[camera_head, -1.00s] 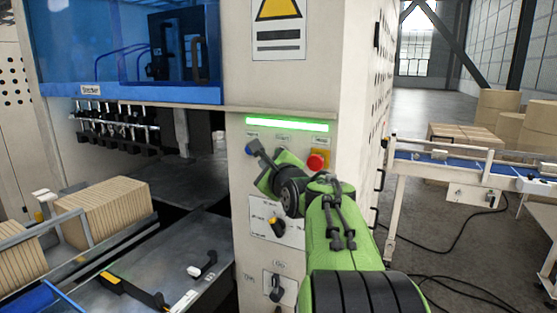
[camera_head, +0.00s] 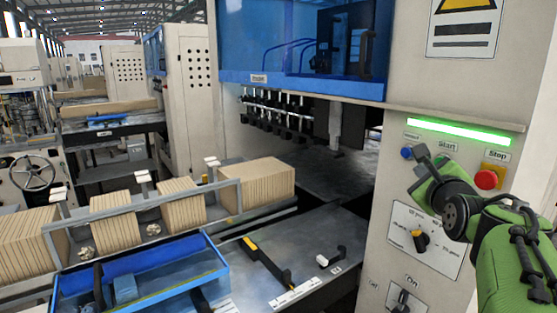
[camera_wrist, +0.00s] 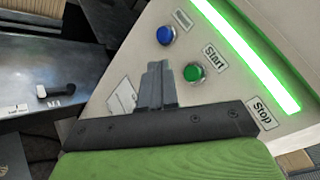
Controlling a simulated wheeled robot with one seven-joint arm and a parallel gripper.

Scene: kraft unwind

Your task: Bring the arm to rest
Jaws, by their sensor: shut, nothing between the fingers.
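My green arm reaches in from the right in the head view, in front of the machine's control panel (camera_head: 400,270). My gripper (camera_head: 420,160) is shut and empty, its fingertips close to the panel below the blue button (camera_head: 407,153). In the wrist view my gripper (camera_wrist: 156,72) points at the panel, between the blue button (camera_wrist: 165,35) and the green Start button (camera_wrist: 193,72). I cannot tell whether it touches the panel. The red Stop button (camera_head: 487,179) is right of my gripper.
A green light bar (camera_head: 465,138) glows above the buttons. A rotary knob (camera_head: 420,241) and a lower switch (camera_head: 402,297) sit below.

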